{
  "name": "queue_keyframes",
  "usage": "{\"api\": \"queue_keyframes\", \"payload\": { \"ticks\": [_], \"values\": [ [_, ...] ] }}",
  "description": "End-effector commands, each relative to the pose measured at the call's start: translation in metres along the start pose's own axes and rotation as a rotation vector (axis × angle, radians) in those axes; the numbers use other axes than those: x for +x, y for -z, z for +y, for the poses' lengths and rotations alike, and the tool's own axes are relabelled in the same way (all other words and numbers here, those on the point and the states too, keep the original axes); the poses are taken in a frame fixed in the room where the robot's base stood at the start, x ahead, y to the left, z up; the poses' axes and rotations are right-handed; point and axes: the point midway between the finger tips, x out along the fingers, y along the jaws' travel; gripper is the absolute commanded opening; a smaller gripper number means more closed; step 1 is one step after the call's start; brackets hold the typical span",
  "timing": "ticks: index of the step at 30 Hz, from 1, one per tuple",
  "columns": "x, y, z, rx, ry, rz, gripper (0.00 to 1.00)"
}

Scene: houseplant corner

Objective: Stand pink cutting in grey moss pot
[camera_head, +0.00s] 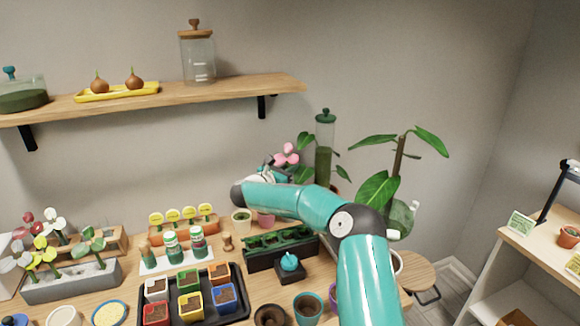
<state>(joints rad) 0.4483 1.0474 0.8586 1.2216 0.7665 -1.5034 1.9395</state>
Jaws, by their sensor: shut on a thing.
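The pink cutting (286,154) shows as a pink bloom with green leaves near it, high in front of the back wall. My gripper (268,168) is just left of and below the bloom, shut on the cutting; its fingers are small and the cutting's stem is mostly hidden. I cannot tell which pot is the grey moss pot. A pale small pot (241,220) stands on the table below my gripper, and a pink pot (265,220) beside it is partly hidden by my arm.
A black tray (243,282) holds several coloured square pots. A dark planter box (270,257) stands behind a teal-topped item (289,262). A grey trough (75,287) of flowers is at left. A tall jar (325,150) and leafy plant (378,188) stand close right of my gripper.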

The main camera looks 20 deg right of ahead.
Motion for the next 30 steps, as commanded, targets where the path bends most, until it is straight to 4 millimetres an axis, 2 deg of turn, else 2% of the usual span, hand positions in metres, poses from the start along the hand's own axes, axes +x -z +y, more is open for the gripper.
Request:
{"api": "queue_keyframes", "payload": {
  "ticks": [16, 30],
  "values": [
    [0.000, 0.046, -0.001, 0.000, 0.000, -0.001, 0.00],
    [0.001, 0.045, 0.003, 0.002, 0.000, -0.002, 0.00]
  ]
}}
